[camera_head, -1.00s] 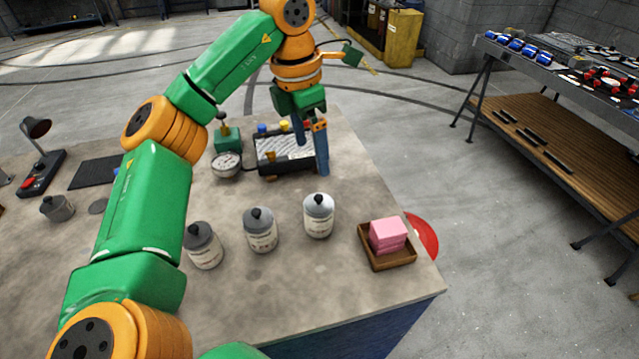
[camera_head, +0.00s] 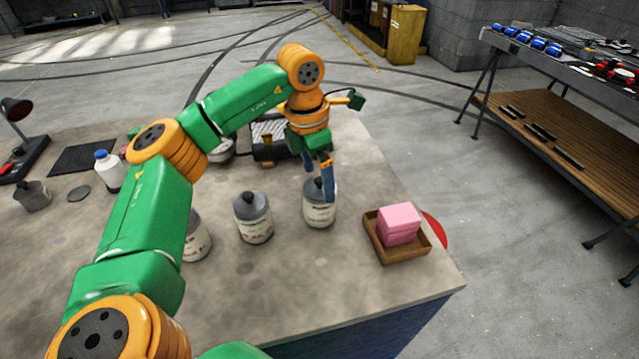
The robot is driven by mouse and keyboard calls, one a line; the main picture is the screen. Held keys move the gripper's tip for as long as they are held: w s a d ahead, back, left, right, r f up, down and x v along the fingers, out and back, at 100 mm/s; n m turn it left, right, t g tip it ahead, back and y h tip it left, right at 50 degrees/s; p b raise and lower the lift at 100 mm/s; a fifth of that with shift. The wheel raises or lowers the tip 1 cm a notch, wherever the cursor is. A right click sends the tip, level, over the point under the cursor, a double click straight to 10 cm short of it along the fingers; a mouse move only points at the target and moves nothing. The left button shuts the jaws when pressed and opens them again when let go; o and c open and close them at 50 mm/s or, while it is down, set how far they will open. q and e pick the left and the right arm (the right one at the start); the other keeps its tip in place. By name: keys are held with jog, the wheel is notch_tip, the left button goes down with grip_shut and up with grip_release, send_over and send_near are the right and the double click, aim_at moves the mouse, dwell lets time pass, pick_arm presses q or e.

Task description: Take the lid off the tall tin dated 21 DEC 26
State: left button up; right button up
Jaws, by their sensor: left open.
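Three tall tins with pale labels and grey knobbed lids stand in a row on the bench: a right tin (camera_head: 319,214), a middle tin (camera_head: 254,226) and a left tin (camera_head: 197,242), partly hidden by my left arm. The label print is too small to read, so I cannot tell which is dated 21 DEC 26. My left gripper (camera_head: 318,184) is open and points down at the right tin's lid (camera_head: 311,190), with its fingers around or just in front of the knob; contact is unclear. My right gripper is out of view.
A wooden tray (camera_head: 400,252) with pink blocks (camera_head: 398,222) sits right of the tins, near the bench edge. A blue-capped bottle (camera_head: 110,172), a short grey pot (camera_head: 34,196) and a flat grey disc (camera_head: 79,194) are at the left. A black-framed box (camera_head: 270,145) stands behind.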

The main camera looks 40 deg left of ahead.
pick_arm(q)
jog(key=shift+f, duration=0.4)
